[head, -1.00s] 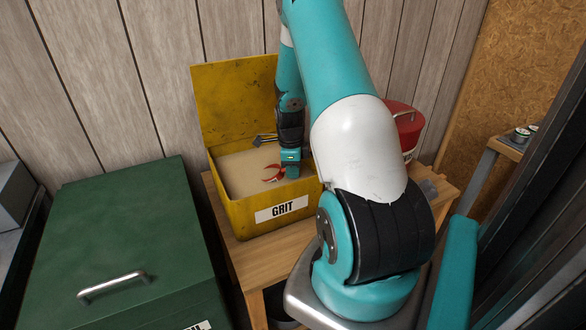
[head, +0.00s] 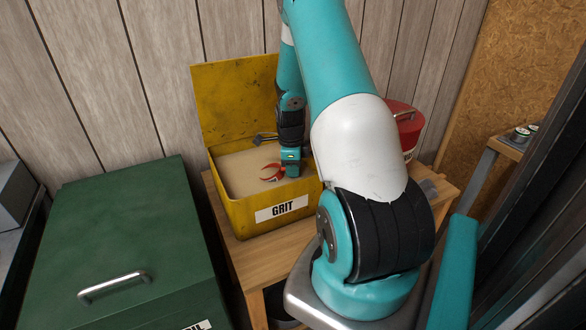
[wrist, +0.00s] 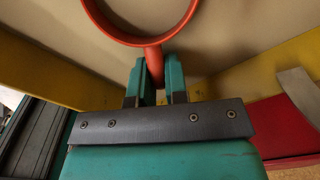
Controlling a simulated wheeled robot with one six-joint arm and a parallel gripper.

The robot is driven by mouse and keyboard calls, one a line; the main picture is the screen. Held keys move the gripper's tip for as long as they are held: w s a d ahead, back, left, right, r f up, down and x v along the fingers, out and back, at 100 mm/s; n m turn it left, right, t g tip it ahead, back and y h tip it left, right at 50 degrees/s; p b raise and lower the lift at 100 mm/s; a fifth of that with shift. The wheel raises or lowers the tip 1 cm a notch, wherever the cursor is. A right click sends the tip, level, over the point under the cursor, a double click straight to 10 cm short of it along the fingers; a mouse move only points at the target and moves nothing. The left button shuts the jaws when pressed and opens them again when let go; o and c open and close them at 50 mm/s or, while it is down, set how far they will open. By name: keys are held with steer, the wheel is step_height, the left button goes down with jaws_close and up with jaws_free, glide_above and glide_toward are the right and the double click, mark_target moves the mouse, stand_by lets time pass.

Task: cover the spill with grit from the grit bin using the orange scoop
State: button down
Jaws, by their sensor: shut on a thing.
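The yellow grit bin (head: 240,218) stands open on a wooden table, its lid up at the back, with pale grit (head: 236,165) inside. My gripper (head: 279,172) reaches down into the bin from above, near its right front. It is shut on the orange scoop (head: 270,179), which shows as red-orange curved parts low over the grit. In the wrist view, my gripper (wrist: 154,82) has its teal fingers on either side of the scoop's short stem, with the round orange part (wrist: 104,25) beyond. I cannot tell whether the scoop touches or holds grit. The spill is not in view.
A red lidded container (head: 405,122) stands behind my arm, right of the bin. A green chest (head: 120,235) with a metal handle is at left. The wooden table (head: 240,252) shows in front of the bin. A panelled wall is behind.

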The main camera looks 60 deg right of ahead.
steer(key=shift+r+t+y+p, duration=0.45)
steer(key=shift+r+t+p, duration=0.25)
steer(key=shift+r+p, duration=1.4)
steer(key=shift+r+t+y+p, duration=0.6)
steer(key=shift+r+p, duration=0.7)
steer(key=shift+r, duration=1.6)
steer(key=shift+h, duration=0.25)
steer(key=p+v, duration=0.1)
steer(key=v, duration=0.1)
steer(key=p+v, duration=0.1)
steer(key=p, duration=0.1)
steer(key=w+p+v, duration=0.1)
steer(key=p+v, duration=0.1)
steer(key=shift+a+r, duration=0.25)
steer(key=shift+r, duration=0.2)
